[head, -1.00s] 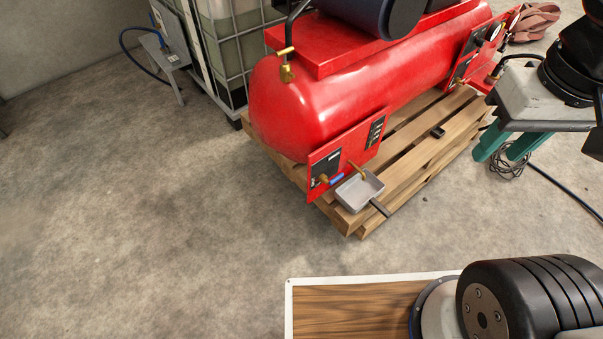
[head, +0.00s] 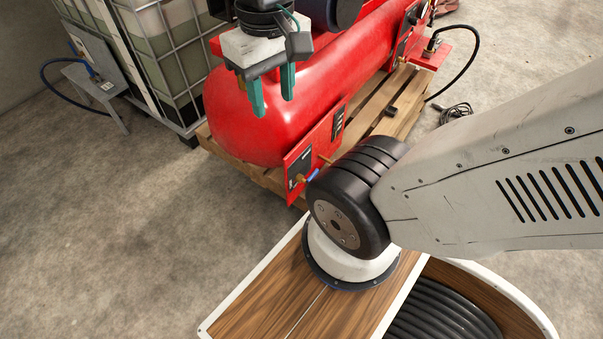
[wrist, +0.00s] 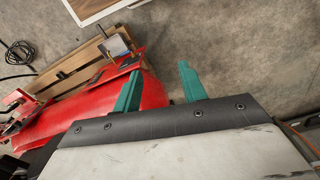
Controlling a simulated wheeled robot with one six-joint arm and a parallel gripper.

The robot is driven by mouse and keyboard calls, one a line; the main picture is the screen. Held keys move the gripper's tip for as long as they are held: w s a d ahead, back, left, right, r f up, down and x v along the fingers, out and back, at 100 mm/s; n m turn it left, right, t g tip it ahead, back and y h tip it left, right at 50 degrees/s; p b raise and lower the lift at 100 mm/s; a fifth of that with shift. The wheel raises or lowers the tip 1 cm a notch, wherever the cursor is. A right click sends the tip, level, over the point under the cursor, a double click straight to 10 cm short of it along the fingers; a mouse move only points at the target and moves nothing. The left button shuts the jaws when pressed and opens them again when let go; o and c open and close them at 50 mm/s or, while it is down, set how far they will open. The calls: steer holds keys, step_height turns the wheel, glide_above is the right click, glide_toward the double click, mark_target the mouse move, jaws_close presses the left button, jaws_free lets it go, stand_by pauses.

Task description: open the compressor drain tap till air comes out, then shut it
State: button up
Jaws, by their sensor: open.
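The red compressor tank (head: 245,135) lies on a wooden pallet. At its near end, a red panel (head: 297,163) carries a brass tap with a blue lever (head: 313,175), low beside my arm. My gripper (head: 273,105) has two teal fingers, apart and empty, pointing down in front of the tank's left end, up and left of the tap. In the wrist view, my gripper (wrist: 160,68) is open, with one finger overlapping the tank (wrist: 85,108) and the other over floor. A grey pan (wrist: 117,46) shows there near the panel; my arm hides it in the head view. The tap is too small to tell there.
A caged liquid tank (head: 160,50) stands behind at left, beside a small grey table (head: 95,85). A black hose (head: 470,65) arcs at the compressor's far end. Bare concrete floor (head: 100,220) is clear at left.

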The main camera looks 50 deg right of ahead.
steer(key=w+d+f+m+g+y, duration=0.1)
steer(key=w+d+f+m+y, duration=0.35)
steer(key=d+f+m, duration=0.5)
steer(key=w+d+f+m+g+y, duration=0.1)
steer(key=w+d+f+m+y, duration=0.4)
steer(key=d+f, duration=0.75)
steer(key=m+t+h, duration=0.1)
steer(key=m+t, duration=1.7)
steer(key=m, duration=1.5)
glide_toward(316, 174)
steer(key=x, duration=1)
steer(key=shift+w+f, duration=0.3)
steer(key=shift+w, duration=0.1)
